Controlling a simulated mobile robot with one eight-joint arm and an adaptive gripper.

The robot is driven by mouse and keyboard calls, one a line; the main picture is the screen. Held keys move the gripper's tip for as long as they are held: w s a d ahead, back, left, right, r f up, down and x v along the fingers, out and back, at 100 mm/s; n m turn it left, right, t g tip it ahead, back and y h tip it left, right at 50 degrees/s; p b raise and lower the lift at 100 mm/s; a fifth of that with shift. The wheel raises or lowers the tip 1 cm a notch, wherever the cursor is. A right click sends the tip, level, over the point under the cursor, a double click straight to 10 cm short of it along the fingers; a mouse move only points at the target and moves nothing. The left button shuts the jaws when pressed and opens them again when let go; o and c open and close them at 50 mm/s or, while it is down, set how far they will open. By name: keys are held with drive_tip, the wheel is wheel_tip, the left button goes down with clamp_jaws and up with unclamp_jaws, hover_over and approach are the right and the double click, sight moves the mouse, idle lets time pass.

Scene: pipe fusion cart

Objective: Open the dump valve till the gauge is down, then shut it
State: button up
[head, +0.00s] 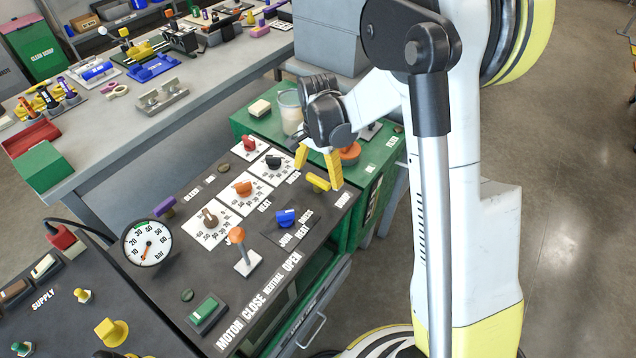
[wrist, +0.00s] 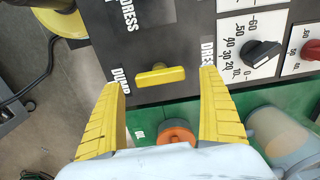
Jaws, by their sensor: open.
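The dump valve's yellow handle (head: 318,182) is on the dark panel's right edge, by the DUMP label (head: 343,200). In the wrist view the handle (wrist: 160,76) lies crosswise between my fingertips, a gap on each side. My gripper (head: 317,164) is open and empty above the handle; in the wrist view its yellow fingers (wrist: 160,82) are spread wide. Whether they reach down to the handle's level is hard to tell. The round white gauge (head: 147,243) stands at the panel's left; its orange needle points down and slightly left, the exact reading too small to tell.
A blue knob (head: 286,217), an orange-topped lever (head: 240,250) and heater dials (head: 242,188) share the panel. An orange knob (head: 350,151) sits on the green cabinet (head: 262,125) just beyond my gripper, with a clear cup (head: 290,110) nearby. Open floor lies to the right.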

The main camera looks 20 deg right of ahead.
drive_tip(key=shift+f, duration=1.2)
drive_tip(key=c, duration=1.2)
